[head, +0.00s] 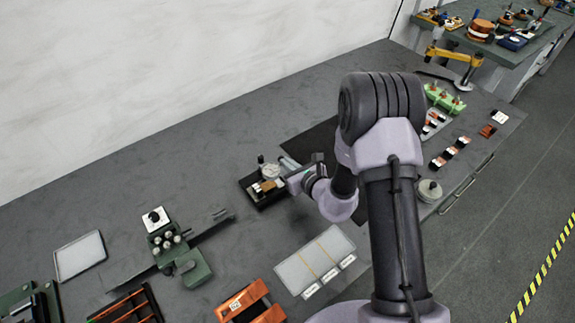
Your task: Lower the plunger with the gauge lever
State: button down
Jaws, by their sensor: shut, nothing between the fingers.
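What looks like the gauge (257,193) stands on the grey bench left of my arm. It has a dark square base, a small round pale part at its back and a copper-brown piece on top. My gripper (284,182) reaches in from the right, its tip at the right side of the gauge. The gripper is shut with nothing held. At this size I cannot make out the lever or the plunger, nor whether my fingertips touch the gauge. My wrist hides part of its right side.
A green fixture (180,250) with silver knobs stands to the left. A pale divided tray (316,262) and an orange rack (250,302) lie at the front. A round metal weight (429,191) and several small blocks sit right of my arm. Bare bench lies behind the gauge.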

jog(key=shift+w, duration=0.15)
jog(key=w+n+g+y, duration=0.2)
jog(key=shift+d+n+y, duration=0.1)
jog(key=shift+n+y, duration=0.3)
jog(key=w+n+g+y+b, duration=0.1)
jog(key=n+g+y, duration=0.1)
jog(key=shift+w+a+f+n+b, duration=0.15)
jog(key=shift+w+a+n+b, duration=0.15)
jog(key=shift+w+n+b, duration=0.1)
jog(key=w+n+g+y+b, duration=0.1)
jog(key=g, duration=0.1)
jog(key=w+a+n+g+b, duration=0.1)
jog(key=n+g, duration=0.1)
jog(key=shift+a+n+y, duration=0.15)
jog(key=shift+n+y, duration=0.15)
jog(key=shift+y, duration=0.1)
jog(key=shift+w+a+g+b, duration=0.3)
jog(key=shift+a+b, duration=0.1)
jog(key=shift+b, duration=0.15)
jog(key=shift+r, duration=0.2)
jog(key=shift+d+r, duration=0.25)
jog(key=shift+d, duration=0.05)
jog(key=p+v, duration=0.3)
jog(key=v, duration=1)
jog(key=shift+w+d, duration=0.3)
jog(key=shift+w, duration=0.05)
